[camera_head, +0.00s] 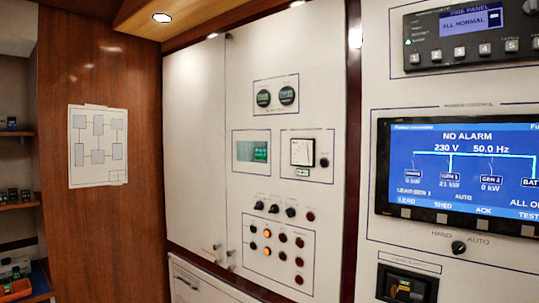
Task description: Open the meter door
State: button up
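The meter door (275,60) is a tall off-white panel in the middle of the head view, and it looks shut. It carries two round gauges (276,96), a green display (252,151), a square analogue meter (302,151), and rows of knobs and lamps, a few lit orange. A small handle (229,257) shows at its lower left edge. A plain off-white door (194,140) stands directly left of it, also looking shut, with its own small handle (215,247) near the seam. My gripper is not in view.
A control panel with a blue screen (463,165) stands at the right, past a dark red post (352,140). A wooden wall (90,220) with a paper diagram (97,146) is at the left. A lower cabinet door (205,290) sits beneath the doors.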

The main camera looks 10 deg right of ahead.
aim_at(286, 70)
jog(key=i+j, duration=0.15)
jog(key=i, duration=0.35)
jog(key=i+j+z, duration=0.1)
jog(key=i, duration=0.4)
jog(key=i+j, duration=0.2)
jog(key=i, duration=0.25)
jog(key=i+j+z, duration=0.1)
jog(key=i, duration=0.4)
jog(key=i+j, duration=0.35)
jog(key=i, duration=0.15)
